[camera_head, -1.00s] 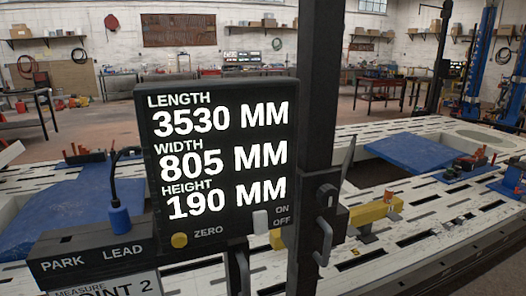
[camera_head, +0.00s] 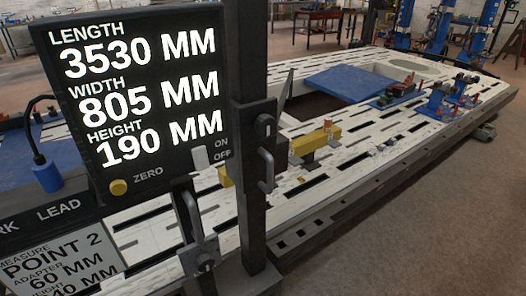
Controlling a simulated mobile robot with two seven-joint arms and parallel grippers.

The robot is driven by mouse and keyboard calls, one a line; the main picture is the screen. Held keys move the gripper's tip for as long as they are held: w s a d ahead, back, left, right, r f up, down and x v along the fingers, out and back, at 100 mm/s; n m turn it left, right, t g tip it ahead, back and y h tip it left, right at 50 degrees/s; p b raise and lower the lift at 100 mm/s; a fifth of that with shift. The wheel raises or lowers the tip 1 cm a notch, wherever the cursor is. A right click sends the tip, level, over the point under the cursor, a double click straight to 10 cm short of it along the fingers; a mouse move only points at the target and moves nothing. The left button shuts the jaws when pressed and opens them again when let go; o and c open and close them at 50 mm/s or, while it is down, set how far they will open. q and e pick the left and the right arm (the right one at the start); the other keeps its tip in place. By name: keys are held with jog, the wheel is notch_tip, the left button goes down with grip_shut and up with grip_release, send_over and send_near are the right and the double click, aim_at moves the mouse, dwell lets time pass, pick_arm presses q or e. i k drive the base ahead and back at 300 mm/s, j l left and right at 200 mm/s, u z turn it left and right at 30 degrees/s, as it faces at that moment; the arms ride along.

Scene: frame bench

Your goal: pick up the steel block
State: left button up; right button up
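I cannot clearly make out a steel block. A small grey piece (camera_head: 308,159) sits under the yellow beam (camera_head: 316,139) on the slotted white bench (camera_head: 345,165); I cannot tell whether it is the block or the beam's support. Neither of my grippers shows in the head view. The display panel and its dark post hide part of the bench.
A display panel (camera_head: 140,90) reading 3530, 805 and 190 MM stands close at left, beside a dark post (camera_head: 250,120) with handles. A blue plate (camera_head: 348,83) and red-and-blue clamps (camera_head: 402,92) are on the bench. Open floor (camera_head: 460,220) lies at right.

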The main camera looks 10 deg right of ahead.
aim_at(370, 153)
jog(key=z, duration=1.3)
jog(key=i+l+u, duration=0.25)
jog(key=i+u, duration=0.25)
jog(key=i+l+u, duration=0.45)
jog(key=i+l, duration=0.15)
jog(key=l, duration=0.2)
jog(key=i+l, duration=0.2)
jog(key=l, duration=0.15)
jog(key=i+l, duration=0.15)
jog(key=l, duration=0.2)
jog(key=i+l, duration=0.2)
jog(key=l, duration=0.15)
